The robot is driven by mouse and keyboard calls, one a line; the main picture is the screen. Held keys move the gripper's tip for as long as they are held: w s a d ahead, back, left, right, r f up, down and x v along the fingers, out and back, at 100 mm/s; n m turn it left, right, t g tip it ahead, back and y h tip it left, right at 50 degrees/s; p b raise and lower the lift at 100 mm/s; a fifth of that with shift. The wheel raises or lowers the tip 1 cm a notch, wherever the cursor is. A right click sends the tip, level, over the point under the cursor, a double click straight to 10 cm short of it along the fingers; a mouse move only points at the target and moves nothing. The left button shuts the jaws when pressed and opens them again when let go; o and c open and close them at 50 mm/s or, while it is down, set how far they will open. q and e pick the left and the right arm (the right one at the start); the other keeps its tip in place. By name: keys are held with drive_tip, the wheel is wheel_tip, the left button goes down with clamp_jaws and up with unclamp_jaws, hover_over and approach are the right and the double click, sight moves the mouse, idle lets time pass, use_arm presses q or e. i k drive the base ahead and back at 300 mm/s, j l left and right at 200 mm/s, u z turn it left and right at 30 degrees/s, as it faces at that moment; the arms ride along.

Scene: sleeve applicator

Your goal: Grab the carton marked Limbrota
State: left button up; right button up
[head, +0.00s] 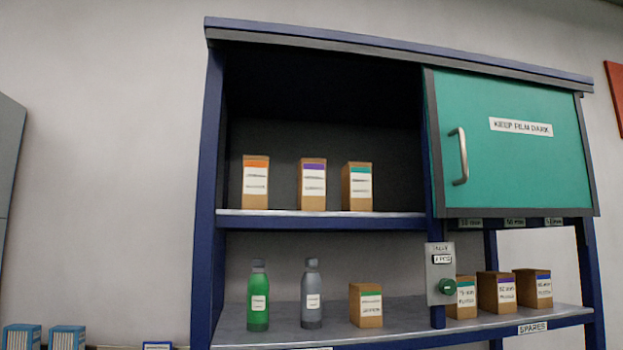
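Several brown cartons stand in the blue shelf unit, and I cannot read the name Limbrota on any of them. On the upper shelf are an orange-banded carton (255,183), a purple-banded carton (312,185) and a teal-banded carton (357,187). On the lower shelf is a green-banded carton (366,306). Further right stand a teal-banded carton (462,298), a purple-banded carton (497,293) and a blue-banded carton (533,289). Their small label text is too blurred to read. Neither of my grippers shows in the head view.
A green bottle (258,300) and a grey bottle (311,298) stand on the lower shelf. A shut teal door (510,165) marked KEEP FILM DARK covers the upper right. A grey box with a green knob (440,272) sits on the middle post.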

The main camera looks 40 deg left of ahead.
sight(255, 182)
drive_tip(key=u, duration=1.5)
